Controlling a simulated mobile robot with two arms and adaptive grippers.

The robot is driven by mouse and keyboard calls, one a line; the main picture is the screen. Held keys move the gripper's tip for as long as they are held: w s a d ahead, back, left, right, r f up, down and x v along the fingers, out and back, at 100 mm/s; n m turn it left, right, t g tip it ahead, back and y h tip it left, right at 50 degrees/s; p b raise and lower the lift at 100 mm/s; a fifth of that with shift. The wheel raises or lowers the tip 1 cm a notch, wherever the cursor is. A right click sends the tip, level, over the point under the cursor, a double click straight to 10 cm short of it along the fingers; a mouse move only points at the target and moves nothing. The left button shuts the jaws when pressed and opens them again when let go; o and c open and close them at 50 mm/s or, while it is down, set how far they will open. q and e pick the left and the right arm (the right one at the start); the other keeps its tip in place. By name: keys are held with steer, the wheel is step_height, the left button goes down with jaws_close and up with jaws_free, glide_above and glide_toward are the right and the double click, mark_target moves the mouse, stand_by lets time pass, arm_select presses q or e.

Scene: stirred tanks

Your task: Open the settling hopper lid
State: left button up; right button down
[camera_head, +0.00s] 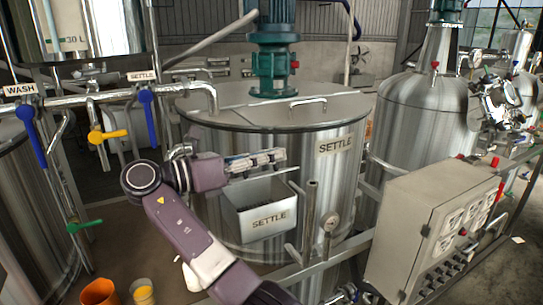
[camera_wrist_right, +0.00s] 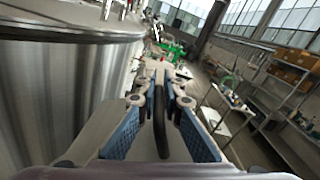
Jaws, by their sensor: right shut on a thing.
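The settling hopper (camera_head: 265,219) is a pale grey box labelled SETTLE on the front of the steel settling tank (camera_head: 340,185). Its top shows a dark opening, and a thin raised panel edge stands at its right side. My right gripper (camera_head: 270,158) is just above the hopper, pointing right. In the right wrist view my right gripper (camera_wrist_right: 160,115) is shut on a black bar-like handle (camera_wrist_right: 160,105), held between its blue pads. A pale flat surface lies beside the fingers there. I cannot tell how the handle joins the lid. My left gripper is not in view.
Blue-handled valves (camera_head: 147,108) and pipes stand at the left. A control box (camera_head: 435,225) is at the right, with a rail in front of the tank. An orange cup (camera_head: 100,292) is at the lower left.

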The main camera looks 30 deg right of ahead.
steer(key=shift+r, duration=0.1)
steer(key=shift+w+r+n, duration=0.45)
steer(key=shift+w+n, duration=0.05)
steer(key=shift+n, duration=0.1)
steer(key=shift+w+r+n, duration=0.55)
steer(key=shift+w+n, duration=0.35)
steer(key=shift+n, duration=0.2)
steer(key=w+n, duration=0.3)
steer(key=shift+w+r+n, duration=0.1)
steer(key=shift+r+n, duration=0.2)
steer(key=shift+r, duration=0.1)
steer(key=c, duration=2.3)
jaws_free()
steer(key=shift+c, duration=0.2)
steer(key=shift+o, duration=1.2)
steer(key=shift+w+f, duration=0.15)
